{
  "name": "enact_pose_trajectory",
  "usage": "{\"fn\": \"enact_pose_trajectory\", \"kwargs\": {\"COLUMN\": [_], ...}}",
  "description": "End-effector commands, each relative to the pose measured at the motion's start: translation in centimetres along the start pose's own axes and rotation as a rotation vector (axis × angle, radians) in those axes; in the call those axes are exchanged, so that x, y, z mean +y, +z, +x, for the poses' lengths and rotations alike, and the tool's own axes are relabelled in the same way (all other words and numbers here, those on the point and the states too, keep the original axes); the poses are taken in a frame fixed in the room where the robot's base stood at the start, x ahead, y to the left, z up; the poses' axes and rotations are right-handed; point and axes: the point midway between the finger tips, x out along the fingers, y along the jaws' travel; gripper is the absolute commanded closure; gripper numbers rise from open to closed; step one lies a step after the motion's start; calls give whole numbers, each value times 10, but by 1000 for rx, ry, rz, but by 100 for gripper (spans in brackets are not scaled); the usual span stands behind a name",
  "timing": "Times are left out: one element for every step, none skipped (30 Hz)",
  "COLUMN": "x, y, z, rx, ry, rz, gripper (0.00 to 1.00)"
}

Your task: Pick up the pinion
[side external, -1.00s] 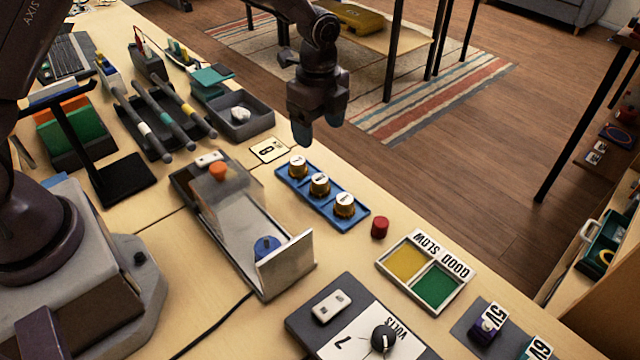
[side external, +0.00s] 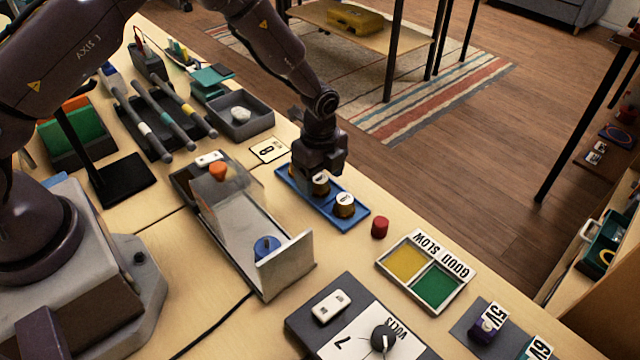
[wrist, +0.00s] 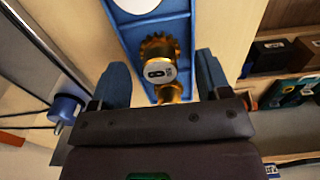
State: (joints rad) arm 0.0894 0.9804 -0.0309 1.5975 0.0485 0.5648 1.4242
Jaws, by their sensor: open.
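Brass pinions with white labelled tops stand in a blue tray (side external: 357,214). In the side view the middle pinion (side external: 320,185) and the right-hand pinion (side external: 344,205) show; the left one is hidden behind my gripper (side external: 318,170). My gripper is open and low over the left part of the tray, pointing down. In the wrist view a toothed pinion (wrist: 159,55) lies ahead, between the lines of the two blue fingers, with bare gaps on both sides. More brass shows below it, partly covered by the gripper body. No contact is visible.
A clear-walled fixture (side external: 243,235) with a blue knob (side external: 266,247) stands left of the tray. A red cylinder (side external: 380,227) stands by its right end. A yellow and green sorting tray (side external: 466,294) lies further right. The table edge is just behind the blue tray.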

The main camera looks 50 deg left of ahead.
Motion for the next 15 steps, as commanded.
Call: {"fn": "enact_pose_trajectory", "kwargs": {"x": [0, 0, 0, 0, 0, 0, 0, 0, 0, 0, 0, 0, 0, 0, 0], "y": [0, 0, 0, 0, 0, 0, 0, 0, 0, 0, 0, 0, 0, 0, 0], "z": [6, 9, 11, 12, 12, 12, 12, 12, 12, 12, 12, 12, 12, 12, 12], "rx": [0, 0, 0, 0, 0, 0, 0, 0, 0, 0, 0, 0, 0, 0, 0], "ry": [1, 1, 1, 1, 0, -1, -1, -1, -1, -1, -1, -1, -1, -1, -1], "rz": [0, 0, 0, 0, -1, -1, -1, -1, -1, -1, -1, -1, -1, -1, -1], "gripper": [30, 30, 30, 30, 30, 30, 30, 30, 30, 30, 32, 41, 48, 55, 64]}}
